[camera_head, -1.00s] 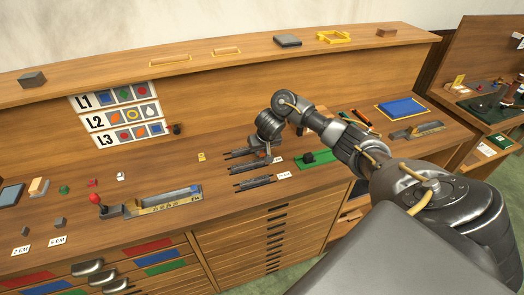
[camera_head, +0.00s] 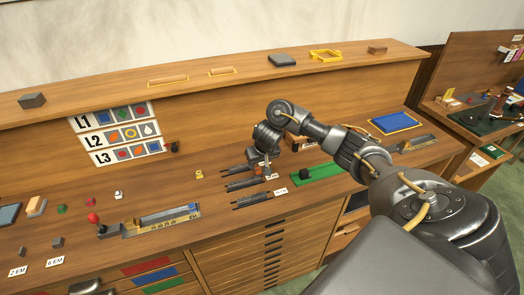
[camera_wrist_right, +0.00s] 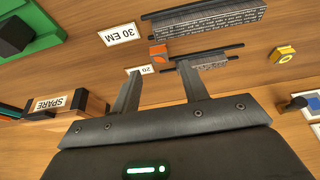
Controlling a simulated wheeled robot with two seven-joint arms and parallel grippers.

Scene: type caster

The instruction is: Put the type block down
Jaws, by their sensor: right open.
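My right gripper (camera_head: 266,170) is over the desk by the dark slotted racks, pointing down. The right wrist view shows its two fingers (camera_wrist_right: 158,72) apart, with nothing between them. A small block with an orange face (camera_wrist_right: 158,53), likely the type block, lies just beyond the fingertips, apart from them. It sits beside a dark rack with a line of type (camera_wrist_right: 200,60) and near the label "20" (camera_wrist_right: 146,69). In the head view the gripper mostly hides this block. My left gripper is not in view.
A green tray (camera_head: 325,171) with a black knob is right of the racks. A "30 EM" label (camera_wrist_right: 120,34), a "SPARE" box (camera_wrist_right: 70,103) and a yellow nut-like piece (camera_wrist_right: 283,57) lie around the gripper. A red-knobbed lever (camera_head: 94,218) stands at left.

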